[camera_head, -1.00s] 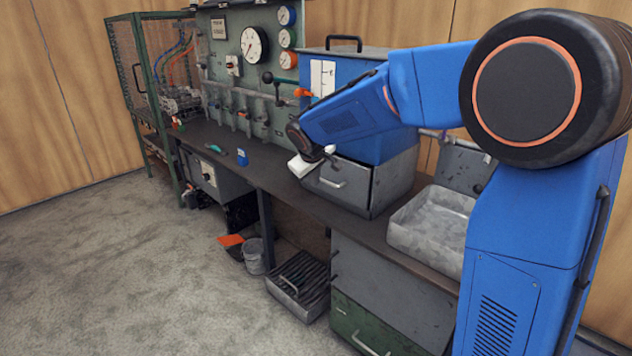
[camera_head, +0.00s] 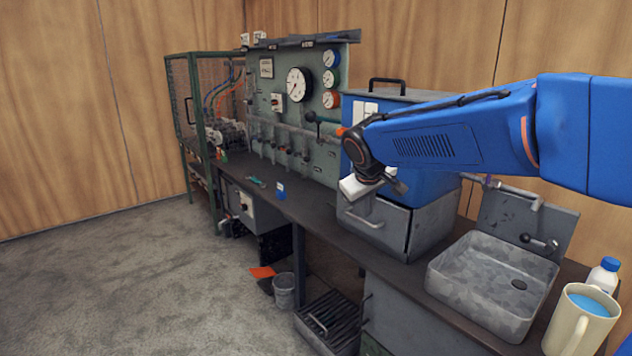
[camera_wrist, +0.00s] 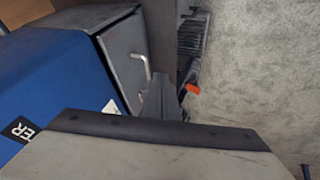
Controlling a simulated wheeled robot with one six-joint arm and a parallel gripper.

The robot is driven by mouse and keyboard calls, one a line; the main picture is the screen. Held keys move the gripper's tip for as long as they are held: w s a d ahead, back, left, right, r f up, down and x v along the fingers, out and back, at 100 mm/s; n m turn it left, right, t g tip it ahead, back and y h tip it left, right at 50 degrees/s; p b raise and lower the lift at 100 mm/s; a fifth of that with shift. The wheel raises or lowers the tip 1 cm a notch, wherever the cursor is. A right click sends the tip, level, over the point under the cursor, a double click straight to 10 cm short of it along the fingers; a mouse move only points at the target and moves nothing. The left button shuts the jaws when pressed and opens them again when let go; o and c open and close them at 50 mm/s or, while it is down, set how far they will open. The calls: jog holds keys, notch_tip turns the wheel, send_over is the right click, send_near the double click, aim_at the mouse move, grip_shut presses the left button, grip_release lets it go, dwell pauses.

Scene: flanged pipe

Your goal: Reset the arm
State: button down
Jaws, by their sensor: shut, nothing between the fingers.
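My gripper (camera_head: 362,187) is at the end of my blue arm, in front of the blue-topped box (camera_head: 418,178) on the bench in the head view. It looks small there, with a white body and dark fingers. The gripper is shut with nothing held. In the wrist view its pale body fills the bottom, and the dark fingers (camera_wrist: 160,100) stand above the floor and bench edge. The metal drawer front (camera_wrist: 127,62) and its handle are close by at the left.
A grey metal sink (camera_head: 490,287) is set at the right of the bench, with a mug (camera_head: 580,322) and a white bottle (camera_head: 604,272) beside it. The gauge panel (camera_head: 285,105) and wire cage (camera_head: 205,105) stand further left. A bucket (camera_head: 284,292) is on the floor. Open floor lies at left.

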jog(key=s+d+f+m, duration=0.1)
jog(key=s+d, duration=0.2)
jog(key=s, duration=0.3)
jog(key=s+d+f+m+g, duration=0.1)
jog(key=s+d, duration=0.2)
jog(key=s, duration=0.3)
jog(key=s+d+m, duration=0.1)
jog(key=s+d, duration=0.2)
jog(key=s, duration=0.3)
jog(key=s+d+f+m, duration=0.1)
jog(key=s+f, duration=0.3)
jog(key=s, duration=0.4)
jog(key=s+d+f+m+y, duration=0.1)
jog(key=s+f, duration=0.3)
jog(key=s, duration=0.4)
jog(key=shift+s+d+f+y, duration=0.15)
jog(key=shift+s+d+y, duration=0.15)
jog(key=shift+s, duration=0.1)
